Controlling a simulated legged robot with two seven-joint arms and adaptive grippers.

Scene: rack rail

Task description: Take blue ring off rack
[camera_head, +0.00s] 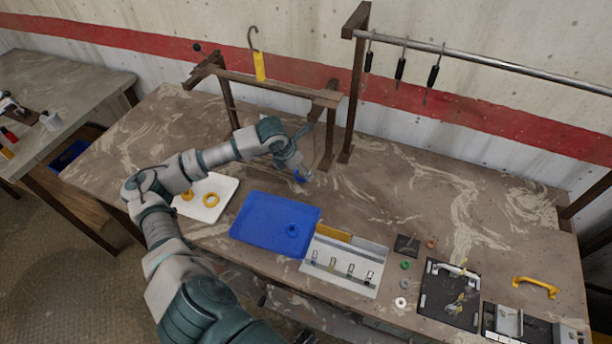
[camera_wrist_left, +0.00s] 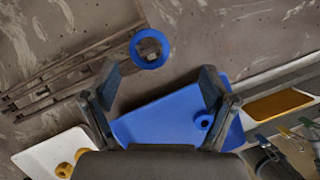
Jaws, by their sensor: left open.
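My left gripper (camera_head: 302,158) is open and empty, reaching down beside the right post of the wooden rack (camera_head: 278,87). A blue ring (camera_head: 302,175) shows at the gripper's fingers in the head view, partly hidden. In the left wrist view this blue ring (camera_wrist_left: 150,48) lies just beyond the open left gripper (camera_wrist_left: 159,85), near the end of the rack rails (camera_wrist_left: 60,75). I cannot tell whether it hangs on the rack or touches a finger. A second blue ring (camera_head: 292,230) lies in the blue tray (camera_head: 262,210). My right gripper is not in view.
Yellow rings (camera_head: 210,200) lie on a white board (camera_head: 222,186) left of the tray. A yellow tag (camera_head: 260,66) hangs above the rack beam. A metal rail (camera_head: 480,62) with hanging tools stands behind right.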

